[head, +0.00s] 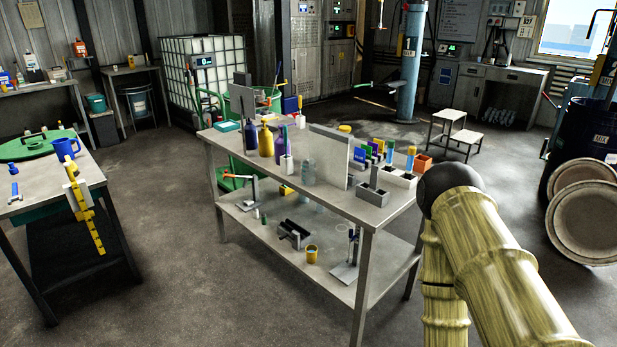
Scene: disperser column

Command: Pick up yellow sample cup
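A small yellow cup (312,254) with a dark opening stands upright on the lower shelf of the middle metal table (365,220), towards its front. Nothing touches it, and its whole near side shows. My arm, in a pale yellow-green sleeve, fills the lower right of the head view. My gripper is not in view.
Beside the cup on the shelf are a dark holder (294,235) and a small stand (346,262). The tabletop above carries bottles, a grey panel (330,160) and bins. A left bench (30,185) holds a blue jug (66,149). Floor between the tables is clear.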

